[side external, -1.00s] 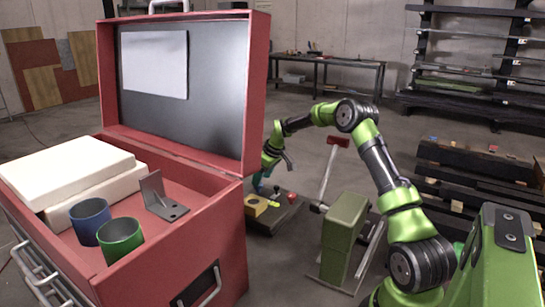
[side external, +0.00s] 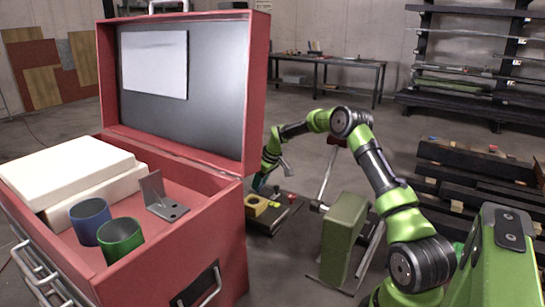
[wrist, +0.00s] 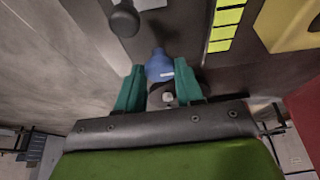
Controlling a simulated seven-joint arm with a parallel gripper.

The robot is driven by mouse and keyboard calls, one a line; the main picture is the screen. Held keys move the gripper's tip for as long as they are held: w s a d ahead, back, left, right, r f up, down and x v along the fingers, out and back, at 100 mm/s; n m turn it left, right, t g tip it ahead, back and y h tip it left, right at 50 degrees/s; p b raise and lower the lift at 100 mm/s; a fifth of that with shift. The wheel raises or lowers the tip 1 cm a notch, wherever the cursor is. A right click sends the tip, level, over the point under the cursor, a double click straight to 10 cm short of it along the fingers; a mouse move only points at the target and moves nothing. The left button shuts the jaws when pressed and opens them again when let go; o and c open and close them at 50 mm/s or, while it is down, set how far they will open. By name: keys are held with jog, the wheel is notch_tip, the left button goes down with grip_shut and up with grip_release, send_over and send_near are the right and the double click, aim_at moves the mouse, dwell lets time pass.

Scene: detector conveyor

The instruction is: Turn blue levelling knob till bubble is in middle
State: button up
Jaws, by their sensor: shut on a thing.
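The blue knob (wrist: 159,66) sits between the teal fingers of my gripper (wrist: 160,74) in the wrist view, on a dark plate. The fingers are closed on its two sides. A strip of yellow-green segments (wrist: 225,25) lies on the plate to the right of the knob; I cannot make out a bubble in it. In the side view my gripper (side external: 259,183) is low at the left end of the dark plate (side external: 268,220), partly behind the toolbox, and the knob is too hidden to tell there.
A yellow block (side external: 257,206) sits on the plate near my gripper. A dark round knob (wrist: 124,20) stands left of the blue one. The open red toolbox (side external: 205,240) stands close by at left. A green box (side external: 343,238) stands right of the plate.

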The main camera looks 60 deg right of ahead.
jog(key=shift+m, duration=0.3)
jog(key=m, duration=0.1)
jog(key=m+h, duration=0.1)
jog(key=m, duration=0.1)
jog(key=m+h, duration=0.1)
jog(key=shift+w+a, duration=0.1)
jog(key=shift+a, duration=0.2)
jog(key=m, duration=0.2)
jog(key=m+g+h, duration=0.1)
jog(key=m, duration=0.2)
jog(key=shift+w+a+g, duration=0.1)
jog(key=shift+a+g, duration=0.05)
jog(key=shift+g, duration=0.15)
jog(key=o, duration=1)
jog(key=shift+o, duration=0.2)
jog(key=v, duration=1.7)
jog(key=shift+a, duration=0.3)
jog(key=shift+f, duration=0.1)
